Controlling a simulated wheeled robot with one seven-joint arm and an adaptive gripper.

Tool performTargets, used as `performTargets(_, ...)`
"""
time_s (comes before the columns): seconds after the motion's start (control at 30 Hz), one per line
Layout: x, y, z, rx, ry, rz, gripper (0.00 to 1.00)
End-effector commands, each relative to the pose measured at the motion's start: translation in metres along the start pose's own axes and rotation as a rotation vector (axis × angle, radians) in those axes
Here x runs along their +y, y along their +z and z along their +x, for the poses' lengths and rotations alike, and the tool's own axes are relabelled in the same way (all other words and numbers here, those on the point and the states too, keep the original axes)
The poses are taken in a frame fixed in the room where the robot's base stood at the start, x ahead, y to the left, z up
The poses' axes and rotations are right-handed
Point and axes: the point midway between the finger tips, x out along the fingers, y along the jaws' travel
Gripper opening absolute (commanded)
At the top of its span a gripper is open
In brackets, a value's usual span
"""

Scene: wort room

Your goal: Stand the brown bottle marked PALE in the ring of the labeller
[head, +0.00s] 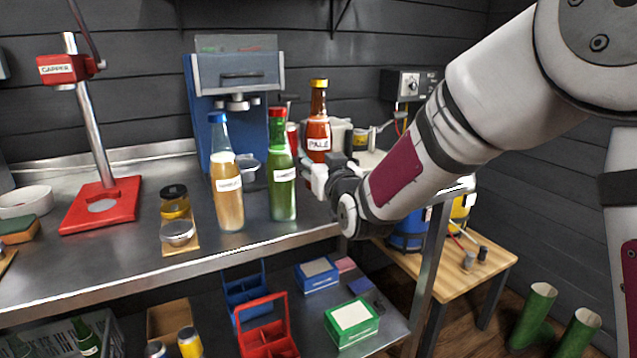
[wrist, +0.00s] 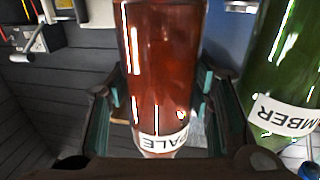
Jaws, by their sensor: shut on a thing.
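The brown bottle marked PALE (head: 318,133) looks reddish brown, with a yellow cap. It stands upright above the bench's right part, behind and right of the green bottle. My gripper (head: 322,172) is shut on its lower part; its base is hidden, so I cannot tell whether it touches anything. In the wrist view the PALE bottle (wrist: 160,60) is between the two fingers (wrist: 160,105), its label upside down. I see no readable labeller sign and cannot make out the ring; pale equipment (head: 341,134) behind the bottle is partly hidden.
A green bottle (head: 282,185) with a red cap stands close left of my gripper, also in the wrist view (wrist: 285,75). An amber bottle (head: 228,195) with a blue cap is further left. A blue machine (head: 203,95) stands behind them; a red capper (head: 100,205) is far left.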

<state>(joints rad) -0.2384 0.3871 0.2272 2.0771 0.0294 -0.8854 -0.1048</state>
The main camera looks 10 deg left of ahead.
Motion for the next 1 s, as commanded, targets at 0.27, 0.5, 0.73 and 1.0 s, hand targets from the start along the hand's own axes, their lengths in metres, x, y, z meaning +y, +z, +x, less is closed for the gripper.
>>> performTargets(0.27, 0.0, 0.027, 0.0, 0.0, 0.0, 0.0, 0.0)
performTargets(0.5, 0.0, 0.044, 0.0, 0.005, 0.0, 0.0, 0.0)
performTargets(0.73, 0.0, 0.045, 0.0, 0.005, 0.0, 0.0, 0.0)
performTargets(1.0, 0.0, 0.048, 0.0, 0.0, 0.0, 0.0, 0.56)
